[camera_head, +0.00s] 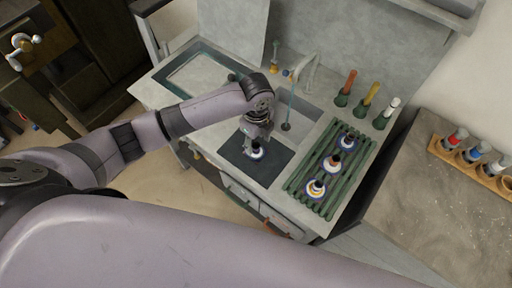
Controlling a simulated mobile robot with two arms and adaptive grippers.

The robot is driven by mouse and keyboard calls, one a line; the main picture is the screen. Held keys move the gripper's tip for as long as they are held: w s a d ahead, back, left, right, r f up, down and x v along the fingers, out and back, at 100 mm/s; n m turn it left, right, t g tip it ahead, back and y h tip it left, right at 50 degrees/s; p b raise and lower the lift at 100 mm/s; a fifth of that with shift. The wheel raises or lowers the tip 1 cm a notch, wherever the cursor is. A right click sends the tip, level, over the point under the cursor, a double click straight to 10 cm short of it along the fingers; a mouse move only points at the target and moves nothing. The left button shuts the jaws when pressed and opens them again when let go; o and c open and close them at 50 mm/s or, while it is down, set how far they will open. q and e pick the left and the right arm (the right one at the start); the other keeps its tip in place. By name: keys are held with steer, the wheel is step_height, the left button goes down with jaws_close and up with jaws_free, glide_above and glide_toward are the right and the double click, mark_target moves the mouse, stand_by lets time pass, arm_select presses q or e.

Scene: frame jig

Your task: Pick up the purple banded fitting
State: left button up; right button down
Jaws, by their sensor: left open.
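My left gripper (255,142) points down over the dark square mat (275,159), and its jaws are open. A white fitting with a dark top and a blue-purple band (257,155) stands on the mat right under the fingers. The gripper partly hides it, and I cannot tell whether the fingers touch it. On the green ribbed rack (325,135) stand a fitting with a blue-purple band (347,142), one with an orange-brown band (331,164) and one with yellow and purple-blue colouring (315,189). My right gripper is not in view.
A sink with a tap (306,72) lies behind the mat. Red, yellow and white-topped holders (367,97) stand behind the rack. A wooden rack with several bottles (470,160) sits on the right-hand counter. A glass-edged tray (195,75) lies at back left.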

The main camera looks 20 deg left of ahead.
mark_target(256, 145)
arm_select(q)
steer(key=shift+w+a+f+p, duration=0.15)
steer(key=shift+f+p, duration=0.45)
steer(key=shift+f, duration=1.7)
steer(key=shift+c, duration=0.6)
jaws_close()
steer(key=shift+w, duration=0.1)
